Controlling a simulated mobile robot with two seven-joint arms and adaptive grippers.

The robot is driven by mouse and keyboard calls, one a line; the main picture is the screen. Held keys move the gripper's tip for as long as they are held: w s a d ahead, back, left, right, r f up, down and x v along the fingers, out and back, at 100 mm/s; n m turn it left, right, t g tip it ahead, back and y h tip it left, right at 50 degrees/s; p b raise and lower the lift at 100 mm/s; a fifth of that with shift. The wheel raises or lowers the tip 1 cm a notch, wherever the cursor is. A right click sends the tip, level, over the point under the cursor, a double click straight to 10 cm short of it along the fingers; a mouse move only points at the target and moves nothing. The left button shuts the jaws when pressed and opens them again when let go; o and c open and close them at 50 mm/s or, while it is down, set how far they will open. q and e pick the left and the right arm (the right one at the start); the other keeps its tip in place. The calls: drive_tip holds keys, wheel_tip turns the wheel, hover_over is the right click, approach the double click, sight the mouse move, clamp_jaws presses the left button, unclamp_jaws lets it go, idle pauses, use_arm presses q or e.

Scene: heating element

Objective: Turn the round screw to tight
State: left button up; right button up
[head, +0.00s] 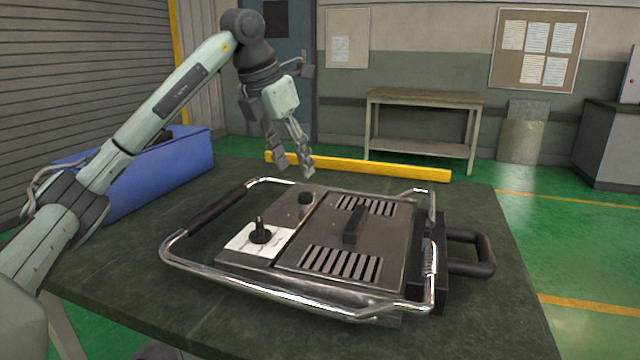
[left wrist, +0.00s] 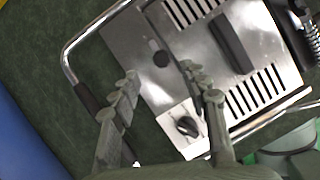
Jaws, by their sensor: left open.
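The heating element (head: 290,255) is a dark metal unit with vent slots and a chrome tube frame, lying on the table. A small round black screw (head: 305,199) stands on its top near the far left edge. The screw also shows in the left wrist view (left wrist: 161,59), just beyond and between the fingertips. My left gripper (head: 296,168) points down, open and empty, above and behind the screw, apart from it. A black pointer knob (head: 260,234) sits on a white plate nearer the front; the left wrist view shows it too (left wrist: 188,127). My right gripper is not in view.
The dark green table (head: 480,325) has free room around the unit. The chrome frame (head: 290,292) and a black handle (head: 470,252) stick out around it. A blue box (head: 170,168) stands at the left.

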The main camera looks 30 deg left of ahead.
sight(305, 194)
use_arm(q)
drive_tip(key=x, duration=0.5)
drive_tip(key=shift+s+f, duration=0.15)
drive_tip(key=shift+f, duration=0.15)
drive_tip(key=shift+x, duration=0.8)
drive_tip(key=shift+d+r, duration=0.1)
drive_tip(key=shift+d, duration=0.05)
drive_tip(key=shift+c, duration=0.6)
clamp_jaws()
